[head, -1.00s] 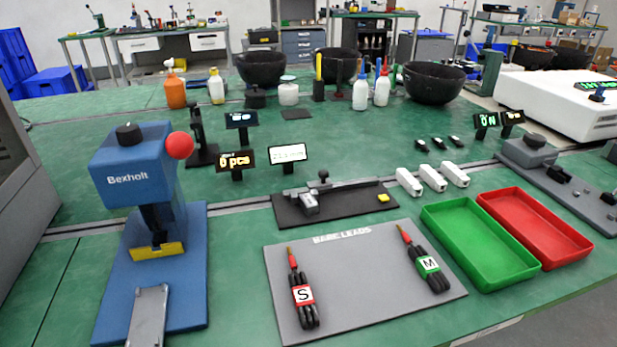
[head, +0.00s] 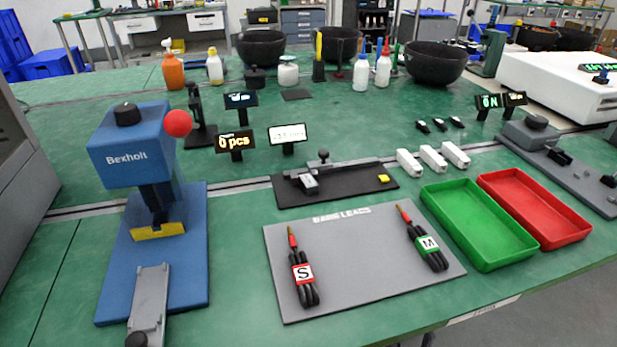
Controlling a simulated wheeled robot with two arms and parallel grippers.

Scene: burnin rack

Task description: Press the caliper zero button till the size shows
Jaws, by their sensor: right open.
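The caliper (head: 312,184) lies on a black base plate (head: 345,189) behind the grey mat, with a grey slider and a dark knob. A yellow button (head: 384,178) sits at the plate's right end. A small white-lit display (head: 288,135) stands behind the plate; its dark characters are too small to read. My right gripper (head: 428,341) shows only as a dark sliver at the bottom edge, in front of the bench and well away from the yellow button; it is open. My left gripper is not in view.
The grey mat (head: 355,262) holds two cable bundles marked S (head: 303,273) and M (head: 428,245). A green tray (head: 480,225) and a red tray (head: 535,212) sit at right. White blocks (head: 434,159) stand behind the green tray.

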